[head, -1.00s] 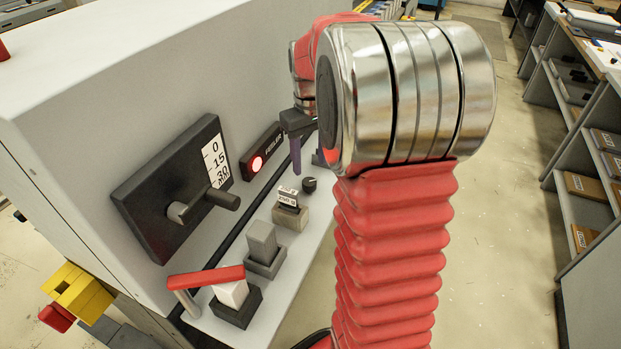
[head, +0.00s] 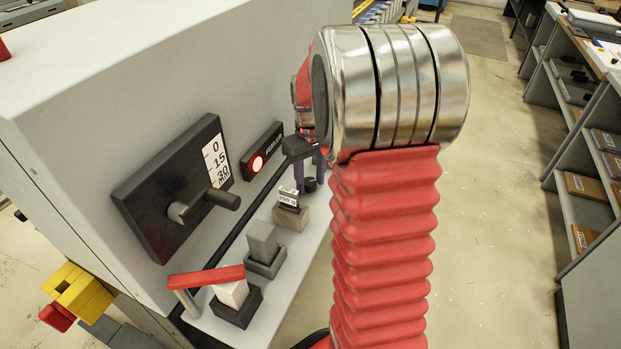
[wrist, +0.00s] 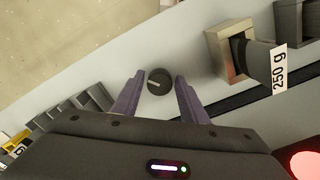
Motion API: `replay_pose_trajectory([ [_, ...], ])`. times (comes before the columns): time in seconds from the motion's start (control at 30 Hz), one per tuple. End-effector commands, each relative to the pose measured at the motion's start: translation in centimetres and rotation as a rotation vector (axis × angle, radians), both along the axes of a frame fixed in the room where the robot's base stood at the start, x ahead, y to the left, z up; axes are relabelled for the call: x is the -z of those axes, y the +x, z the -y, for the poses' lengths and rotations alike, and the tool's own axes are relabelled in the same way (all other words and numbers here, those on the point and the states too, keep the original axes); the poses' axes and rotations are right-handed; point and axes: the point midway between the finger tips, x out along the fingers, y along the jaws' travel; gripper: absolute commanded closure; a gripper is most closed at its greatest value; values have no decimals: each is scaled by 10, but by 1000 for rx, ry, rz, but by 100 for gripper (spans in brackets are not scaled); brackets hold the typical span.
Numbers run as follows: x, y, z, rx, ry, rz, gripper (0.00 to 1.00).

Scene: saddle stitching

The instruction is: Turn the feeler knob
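The feeler knob appears to be the small round dark knob (wrist: 159,82) with a pale pointer line, on the light grey ledge. In the wrist view it sits between the two purple fingers of my gripper (wrist: 159,75), with narrow gaps showing at both sides. In the head view the knob (head: 310,185) is small and partly crowded by my gripper (head: 308,178), whose fingers point down around it. My gripper is open. I cannot tell from these views how far the fingertips reach down beside the knob.
A metal block with a 250 g label (wrist: 278,66) stands close beside the knob. Along the ledge are a grey block (head: 262,240) and a red-handled lever (head: 207,278). A lit red lamp (head: 257,163) and a scale plate (head: 165,190) are on the machine wall.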

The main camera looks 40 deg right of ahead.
Motion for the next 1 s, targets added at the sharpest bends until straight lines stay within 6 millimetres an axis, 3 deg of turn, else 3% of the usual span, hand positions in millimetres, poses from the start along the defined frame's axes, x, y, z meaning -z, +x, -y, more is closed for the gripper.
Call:
replay_pose_trajectory([
  [0.43, 0, 0, 0, 0, 0, 0, 92],
  [0.67, 0, 0, 0, 34, 0, 0, 92],
  [1.0, 0, 0, -1, 249, 0, 1, 92],
])
